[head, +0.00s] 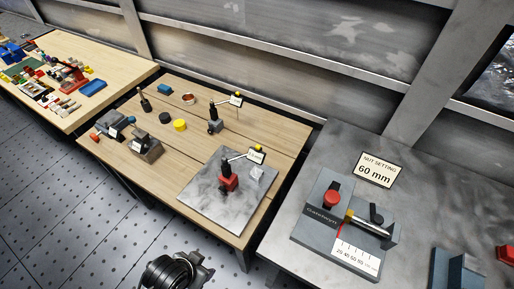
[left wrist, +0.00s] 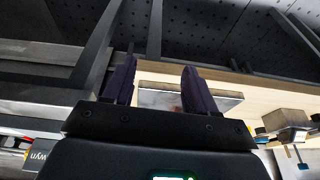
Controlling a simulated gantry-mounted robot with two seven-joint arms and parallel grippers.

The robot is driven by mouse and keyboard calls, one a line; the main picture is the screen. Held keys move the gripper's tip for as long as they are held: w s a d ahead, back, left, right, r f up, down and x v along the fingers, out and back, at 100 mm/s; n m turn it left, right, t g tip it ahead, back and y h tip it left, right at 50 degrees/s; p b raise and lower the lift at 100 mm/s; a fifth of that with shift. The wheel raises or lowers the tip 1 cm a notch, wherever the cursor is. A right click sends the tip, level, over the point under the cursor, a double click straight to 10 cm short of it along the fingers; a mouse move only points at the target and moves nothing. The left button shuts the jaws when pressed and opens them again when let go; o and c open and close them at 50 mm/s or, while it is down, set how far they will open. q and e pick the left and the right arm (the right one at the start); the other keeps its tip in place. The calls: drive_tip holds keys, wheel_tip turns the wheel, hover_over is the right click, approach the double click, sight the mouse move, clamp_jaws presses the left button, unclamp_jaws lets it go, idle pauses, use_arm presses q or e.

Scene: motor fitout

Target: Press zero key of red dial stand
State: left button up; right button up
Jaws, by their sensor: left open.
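The red dial stand (head: 229,182) stands upright on a grey stone plate (head: 205,207) on the middle wooden table. A thin arm runs from it to a small white display with a yellow top (head: 257,155); the zero key is too small to tell apart. In the left wrist view my left gripper (left wrist: 160,83) is open and empty, with two dark fingers apart. Beyond them shows part of the stone plate (left wrist: 215,100), with a faint reddish patch. My left fingers do not show in the head view. My right gripper is in neither view.
The right metal bench (head: 330,145) carries a grey fixture with a red knob (head: 331,198) and a "60 mm" sign (head: 376,169).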

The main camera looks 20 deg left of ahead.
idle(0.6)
use_arm(q)
clamp_jaws()
idle(1.6)
